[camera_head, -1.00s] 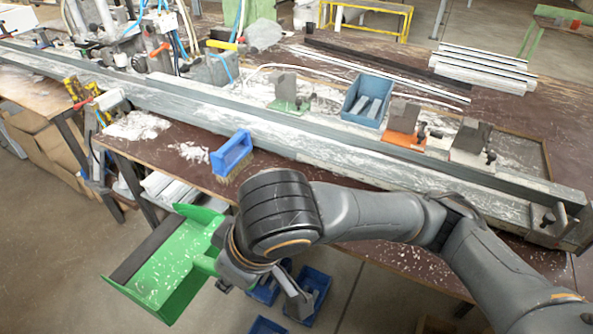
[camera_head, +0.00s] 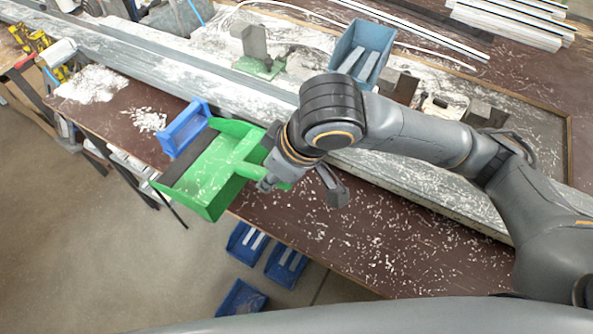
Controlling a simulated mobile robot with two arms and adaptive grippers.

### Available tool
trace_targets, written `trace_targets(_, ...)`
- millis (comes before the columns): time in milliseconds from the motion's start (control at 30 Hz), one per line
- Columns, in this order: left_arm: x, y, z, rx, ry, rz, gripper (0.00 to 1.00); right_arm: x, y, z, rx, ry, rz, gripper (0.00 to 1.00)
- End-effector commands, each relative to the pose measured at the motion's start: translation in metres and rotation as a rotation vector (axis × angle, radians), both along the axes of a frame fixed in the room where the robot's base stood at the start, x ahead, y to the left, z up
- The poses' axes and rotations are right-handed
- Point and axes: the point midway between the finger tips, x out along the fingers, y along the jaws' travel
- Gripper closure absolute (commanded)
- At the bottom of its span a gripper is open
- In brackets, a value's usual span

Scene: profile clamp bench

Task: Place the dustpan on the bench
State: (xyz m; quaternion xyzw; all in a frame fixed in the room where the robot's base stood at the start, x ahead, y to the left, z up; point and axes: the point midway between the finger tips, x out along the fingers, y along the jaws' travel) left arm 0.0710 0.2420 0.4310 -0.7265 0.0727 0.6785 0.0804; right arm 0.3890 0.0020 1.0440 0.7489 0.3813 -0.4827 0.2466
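The green dustpan (camera_head: 208,172) is in the head view, left of centre, at the front edge of the bench (camera_head: 330,235). Its pan overhangs the edge towards the floor, and its dark lip points left. My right gripper (camera_head: 293,187) is shut on its handle; the handle is partly hidden by the gripper and wrist. I cannot tell whether the dustpan touches the bench. My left gripper is not in view.
Long metal profiles (camera_head: 235,95) cross the bench, with a blue bin (camera_head: 362,55) beyond. White shavings lie about. The front bench surface right of the gripper is free. Blue bins (camera_head: 285,266) sit below.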

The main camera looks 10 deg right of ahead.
Motion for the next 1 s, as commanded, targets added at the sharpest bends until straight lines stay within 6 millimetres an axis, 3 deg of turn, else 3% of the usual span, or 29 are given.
trace_targets(133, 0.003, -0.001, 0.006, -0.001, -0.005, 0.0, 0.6, 0.022, -0.03, -0.015, -0.001, 0.0, -0.007, 1.0)
trace_targets(333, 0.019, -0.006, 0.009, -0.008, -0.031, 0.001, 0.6, 0.038, -0.049, -0.049, 0.001, -0.002, -0.003, 1.0)
trace_targets(667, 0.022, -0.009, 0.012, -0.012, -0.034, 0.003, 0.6, 0.05, -0.065, -0.075, 0.002, -0.003, -0.002, 1.0)
trace_targets(833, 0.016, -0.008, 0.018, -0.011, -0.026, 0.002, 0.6, 0.049, -0.063, -0.096, 0.003, -0.003, 0.002, 1.0)
trace_targets(1000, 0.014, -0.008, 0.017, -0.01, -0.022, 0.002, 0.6, 0.049, -0.062, -0.102, 0.003, -0.006, 0.002, 1.0)
